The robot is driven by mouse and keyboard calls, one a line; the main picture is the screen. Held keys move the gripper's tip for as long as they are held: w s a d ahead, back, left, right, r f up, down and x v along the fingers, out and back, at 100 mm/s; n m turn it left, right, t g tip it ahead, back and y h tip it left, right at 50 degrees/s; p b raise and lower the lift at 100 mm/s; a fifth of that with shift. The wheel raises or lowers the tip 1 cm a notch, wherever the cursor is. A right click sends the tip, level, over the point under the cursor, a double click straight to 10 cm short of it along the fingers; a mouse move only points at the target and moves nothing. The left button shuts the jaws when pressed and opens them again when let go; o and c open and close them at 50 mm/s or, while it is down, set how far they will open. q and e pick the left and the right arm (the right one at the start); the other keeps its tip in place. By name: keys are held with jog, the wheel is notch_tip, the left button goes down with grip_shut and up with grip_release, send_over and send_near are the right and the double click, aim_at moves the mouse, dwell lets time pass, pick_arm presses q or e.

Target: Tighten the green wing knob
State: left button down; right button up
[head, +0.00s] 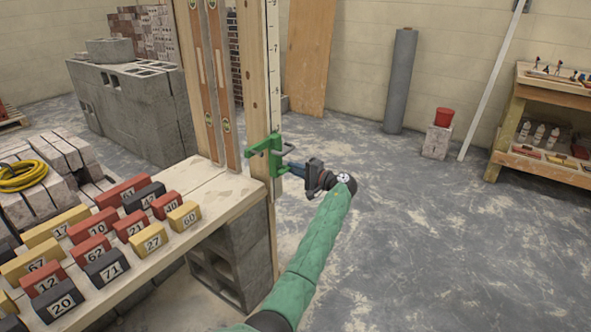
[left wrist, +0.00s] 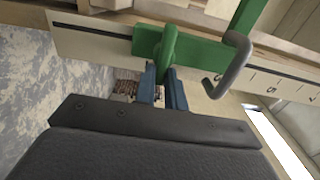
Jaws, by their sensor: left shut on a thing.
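A green clamp (head: 258,157) sits on the upright wooden post beside a white numbered scale strip (head: 272,70). Its green wing knob (head: 282,171) sticks out low on the right side. In the left wrist view the wing knob (left wrist: 168,47) stands at the ends of the blue fingers. My left gripper (head: 292,168) reaches in from the right and is shut on the wing knob; the left wrist view shows its fingers (left wrist: 163,78) on either side of it. A grey bent rod (left wrist: 236,66) hangs from the clamp close to the fingers. My right gripper is not in view.
A plank bench (head: 225,190) on concrete blocks carries numbered red, yellow and black blocks (head: 108,265). Spirit levels (head: 221,80) lean by the post. The floor at right is clear.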

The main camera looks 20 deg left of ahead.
pick_arm(q)
jog(key=shift+s+a+r, duration=0.1)
jog(key=shift+a+r, duration=0.05)
jog(key=shift+a, duration=0.05)
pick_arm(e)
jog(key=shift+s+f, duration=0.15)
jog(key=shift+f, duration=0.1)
pick_arm(q)
jog(key=c, duration=1.5)
grip_release()
jog(key=shift+s, duration=0.1)
jog(key=shift+o, duration=0.6)
jog(key=shift+s+a+r, duration=0.1)
jog(key=shift+a+r, duration=0.05)
jog(key=shift+r, duration=0.05)
jog(key=v, duration=0.7)
jog(key=shift+d, duration=0.4)
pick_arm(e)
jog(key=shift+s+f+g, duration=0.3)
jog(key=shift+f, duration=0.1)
pick_arm(q)
jog(key=shift+f, duration=0.1)
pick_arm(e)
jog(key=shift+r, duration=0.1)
